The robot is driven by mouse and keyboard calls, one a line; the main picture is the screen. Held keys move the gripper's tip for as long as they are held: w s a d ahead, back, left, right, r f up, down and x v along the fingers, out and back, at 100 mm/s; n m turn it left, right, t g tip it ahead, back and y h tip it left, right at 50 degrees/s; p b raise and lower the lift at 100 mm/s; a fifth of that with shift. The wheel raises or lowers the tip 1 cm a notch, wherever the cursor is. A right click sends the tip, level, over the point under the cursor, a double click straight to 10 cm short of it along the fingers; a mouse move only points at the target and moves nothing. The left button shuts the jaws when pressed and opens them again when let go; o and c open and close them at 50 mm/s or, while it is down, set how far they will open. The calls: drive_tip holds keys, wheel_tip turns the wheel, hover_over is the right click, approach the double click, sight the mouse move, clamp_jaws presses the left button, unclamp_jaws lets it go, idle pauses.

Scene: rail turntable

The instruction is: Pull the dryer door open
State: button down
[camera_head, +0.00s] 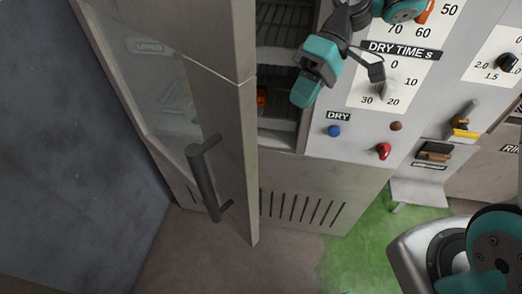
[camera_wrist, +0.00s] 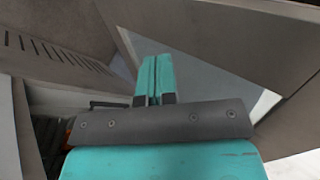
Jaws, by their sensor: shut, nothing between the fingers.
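The dryer door (camera_head: 242,150) stands swung wide open on the left in the head view, with a glass pane (camera_head: 165,95) and a dark vertical bar handle (camera_head: 204,180) on its outer face. The dryer's interior (camera_head: 282,60) with wire racks shows to the right of the door. My gripper (camera_head: 306,90) is in front of the right edge of the opening, apart from the handle. In the wrist view its teal fingers (camera_wrist: 154,78) are together with nothing between them. The door panel and glass (camera_wrist: 195,75) show beyond the fingers there.
The dryer's control panel (camera_head: 350,145) has a blue button, a red knob and a time dial (camera_head: 381,88) close to my gripper. A dark wall (camera_head: 70,130) stands left of the door. Brown floor (camera_head: 230,270) and a green patch (camera_head: 360,255) lie below.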

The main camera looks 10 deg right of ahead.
drive_tip(key=s+a+r+p+x, duration=0.1)
drive_tip(key=p+x, duration=0.2)
drive_tip(key=x, duration=1)
drive_tip(key=shift+a+r, duration=0.2)
drive_tip(key=shift+r, duration=0.15)
